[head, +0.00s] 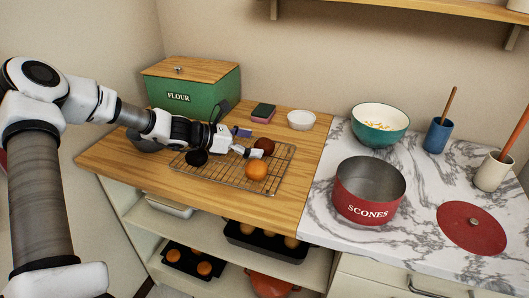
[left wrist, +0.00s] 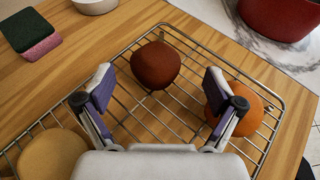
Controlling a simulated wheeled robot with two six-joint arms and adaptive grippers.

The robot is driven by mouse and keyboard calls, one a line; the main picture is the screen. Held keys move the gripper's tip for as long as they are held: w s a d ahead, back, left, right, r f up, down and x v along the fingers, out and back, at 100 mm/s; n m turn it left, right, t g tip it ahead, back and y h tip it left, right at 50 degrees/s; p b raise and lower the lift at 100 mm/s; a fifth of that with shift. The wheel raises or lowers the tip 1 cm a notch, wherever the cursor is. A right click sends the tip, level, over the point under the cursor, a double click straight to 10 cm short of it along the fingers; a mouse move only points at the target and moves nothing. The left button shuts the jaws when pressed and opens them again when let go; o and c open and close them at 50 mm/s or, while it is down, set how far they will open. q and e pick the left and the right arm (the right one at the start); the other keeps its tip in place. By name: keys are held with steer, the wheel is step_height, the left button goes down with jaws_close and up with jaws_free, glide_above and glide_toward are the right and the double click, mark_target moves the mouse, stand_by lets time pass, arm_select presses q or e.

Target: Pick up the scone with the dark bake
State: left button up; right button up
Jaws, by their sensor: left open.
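The scone with the dark bake (head: 265,145) sits on the wire rack (head: 218,181), a reddish brown round; it also shows in the left wrist view (left wrist: 155,65). An orange-brown scone (head: 256,170) lies in front of it on the rack, partly behind a finger in the left wrist view (left wrist: 244,108). A pale scone (left wrist: 52,155) shows at the lower left of the left wrist view. My left gripper (head: 247,152) is open, its fingers (left wrist: 156,85) spread with the dark scone between and just beyond their tips. My right gripper is not in view.
A red SCONES pot (head: 365,207) stands open on the marble top, its red lid (head: 471,228) to the right. A green FLOUR bin (head: 205,98) stands behind the rack. A white bowl (head: 301,119) and sponge (head: 263,112) lie at the back.

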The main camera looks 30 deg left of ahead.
mark_target(258, 143)
arm_select(q)
steer(key=x, duration=0.4)
steer(key=shift+w+a+f+b, duration=0.1)
steer(key=shift+w+f+b, duration=0.1)
steer(key=shift+w+b, duration=0.15)
steer(key=shift+s+r, duration=0.1)
steer(key=shift+s+a, duration=0.1)
steer(key=c, duration=1.2)
steer(key=shift+c, duration=0.2)
